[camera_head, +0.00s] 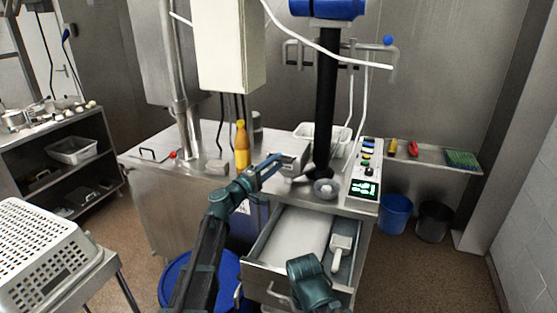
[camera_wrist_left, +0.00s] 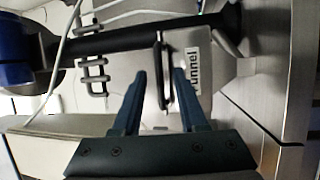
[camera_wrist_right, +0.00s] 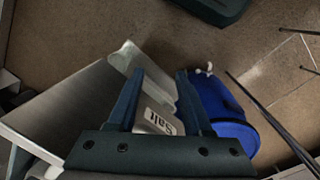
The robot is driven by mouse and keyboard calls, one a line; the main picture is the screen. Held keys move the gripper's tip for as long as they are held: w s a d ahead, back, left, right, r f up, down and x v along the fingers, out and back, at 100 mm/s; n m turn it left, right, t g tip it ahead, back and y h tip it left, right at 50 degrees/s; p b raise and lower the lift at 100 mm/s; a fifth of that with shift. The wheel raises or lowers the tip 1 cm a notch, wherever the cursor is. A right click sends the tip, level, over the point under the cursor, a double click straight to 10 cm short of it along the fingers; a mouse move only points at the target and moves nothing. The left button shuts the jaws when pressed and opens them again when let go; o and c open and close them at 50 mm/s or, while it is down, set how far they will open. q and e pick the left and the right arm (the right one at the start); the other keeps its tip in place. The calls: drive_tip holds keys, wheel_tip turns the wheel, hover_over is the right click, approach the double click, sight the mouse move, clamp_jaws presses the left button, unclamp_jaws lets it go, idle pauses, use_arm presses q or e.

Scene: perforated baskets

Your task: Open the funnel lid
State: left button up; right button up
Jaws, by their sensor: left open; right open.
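The funnel lid (camera_wrist_left: 220,80) is a grey metal plate with a "funnel" label and a dark loop handle (camera_wrist_left: 163,45). In the head view, the steel funnel box (camera_head: 293,153) sits on the counter beside the black column. My left gripper (camera_head: 274,164) is open at the front left of that box. In the left wrist view, the handle lies between the two fingertips (camera_wrist_left: 160,75); I cannot tell whether they touch it. My right gripper (camera_wrist_right: 158,78) is open over the drawer area, with a white scoop labelled "Salt" (camera_wrist_right: 160,122) behind its fingers.
The steel drawer (camera_head: 265,287) stands open below the counter, with the white scoop (camera_head: 337,258) inside. A yellow bottle (camera_head: 241,148) stands left of my left gripper. A bowl (camera_head: 326,188) and control panel (camera_head: 364,175) are to the right. A blue drum (camera_head: 215,275) stands below.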

use_arm(q)
drive_tip(key=shift+x, duration=0.9)
clamp_jaws()
idle(0.9)
